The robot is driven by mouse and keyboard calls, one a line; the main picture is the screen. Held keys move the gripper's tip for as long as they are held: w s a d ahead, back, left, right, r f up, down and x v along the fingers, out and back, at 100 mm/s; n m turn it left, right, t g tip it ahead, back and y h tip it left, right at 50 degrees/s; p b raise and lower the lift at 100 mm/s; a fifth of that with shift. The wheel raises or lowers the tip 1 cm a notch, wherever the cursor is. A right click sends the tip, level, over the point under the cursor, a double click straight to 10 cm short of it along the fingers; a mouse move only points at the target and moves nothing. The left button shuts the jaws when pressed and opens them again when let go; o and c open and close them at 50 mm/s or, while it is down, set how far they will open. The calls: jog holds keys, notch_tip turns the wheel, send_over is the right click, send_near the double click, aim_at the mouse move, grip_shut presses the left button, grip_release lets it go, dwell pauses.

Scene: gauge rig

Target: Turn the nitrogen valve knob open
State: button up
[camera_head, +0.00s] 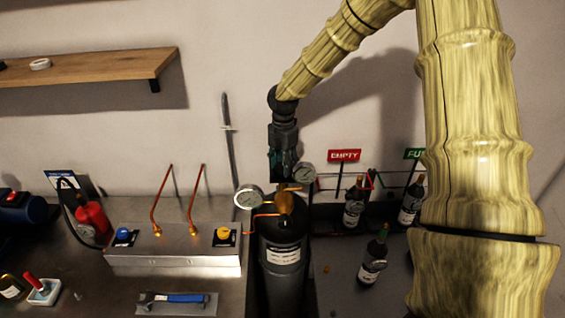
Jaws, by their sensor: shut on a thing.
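A dark gas cylinder (284,275) with a white label stands upright in the middle; the label is too small to read. Brass valve fittings (285,202) sit on its top, with a round white gauge (249,197) to the left and a grey gauge (304,174) to the right. My gripper (284,176) points straight down over the valve and is shut at its top. The valve knob is mostly hidden by the fingers, so its turn cannot be seen.
Left of the cylinder is a metal box (175,262) with a blue knob (123,236), a yellow knob (223,233) and upright copper tubes. Dark bottles (373,262) stand to the right, by a red EMPTY sign (344,155).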

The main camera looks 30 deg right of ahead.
aim_at(283, 165)
dwell(0.4)
jog(key=o, duration=1)
jog(key=shift+w, duration=0.1)
notch_tip(283, 165, up, 12)
jog(key=shift+f, duration=0.1)
